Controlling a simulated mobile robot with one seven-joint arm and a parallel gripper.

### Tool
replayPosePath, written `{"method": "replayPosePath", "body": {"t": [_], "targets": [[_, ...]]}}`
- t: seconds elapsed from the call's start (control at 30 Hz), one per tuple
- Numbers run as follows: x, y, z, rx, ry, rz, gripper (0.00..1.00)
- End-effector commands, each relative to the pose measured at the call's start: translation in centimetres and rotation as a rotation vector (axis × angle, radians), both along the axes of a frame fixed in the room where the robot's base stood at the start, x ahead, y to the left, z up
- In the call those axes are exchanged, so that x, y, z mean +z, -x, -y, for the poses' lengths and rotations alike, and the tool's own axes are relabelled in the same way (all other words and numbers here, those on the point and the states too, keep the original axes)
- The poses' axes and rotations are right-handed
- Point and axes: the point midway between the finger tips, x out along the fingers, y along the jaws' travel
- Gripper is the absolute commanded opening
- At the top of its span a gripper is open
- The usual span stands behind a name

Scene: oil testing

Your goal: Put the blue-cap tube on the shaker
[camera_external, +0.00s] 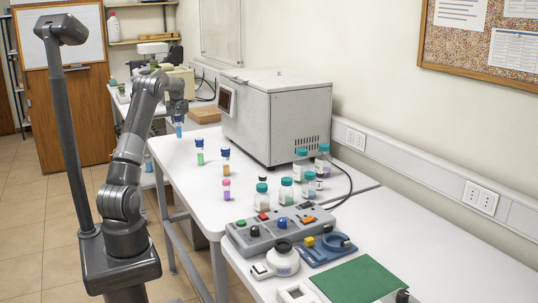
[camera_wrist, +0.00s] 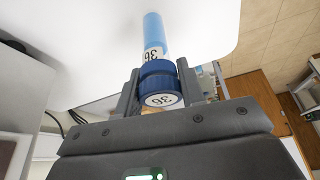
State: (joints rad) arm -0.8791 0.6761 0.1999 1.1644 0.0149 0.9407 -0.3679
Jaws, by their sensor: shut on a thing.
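My gripper (camera_external: 178,106) is shut on a blue-cap tube (camera_external: 179,127) with light blue contents, held upright above the left edge of the white table. In the wrist view the tube's dark blue cap (camera_wrist: 157,78) sits between the two fingers, and a label reading 36 shows on it. A small white device with a dark round top (camera_external: 283,255), which looks like the shaker, stands at the front on the near table. Two other tubes with blue caps stand on the white table, one green (camera_external: 200,153) and one orange (camera_external: 226,162).
A pink tube (camera_external: 226,189) stands nearer. Several teal-capped bottles (camera_external: 286,190) stand right of the tubes. A large grey machine (camera_external: 276,120) fills the back. A grey button box (camera_external: 280,229), a blue device (camera_external: 327,247) and a green mat (camera_external: 358,281) lie around the white device.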

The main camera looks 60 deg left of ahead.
Motion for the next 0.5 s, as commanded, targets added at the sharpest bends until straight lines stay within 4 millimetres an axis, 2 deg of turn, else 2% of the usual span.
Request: {"method": "replayPosePath", "body": {"t": [0.13, 0.33, 0.5], "targets": [[-1.1, 0.1, -0.1, 0.000, 0.003, -0.001, 0.12], [-3.9, 0.1, -0.1, 0.002, 0.003, -0.001, 0.12], [-4.1, 0.1, -0.1, 0.002, 0.000, 0.001, 0.12]]}}
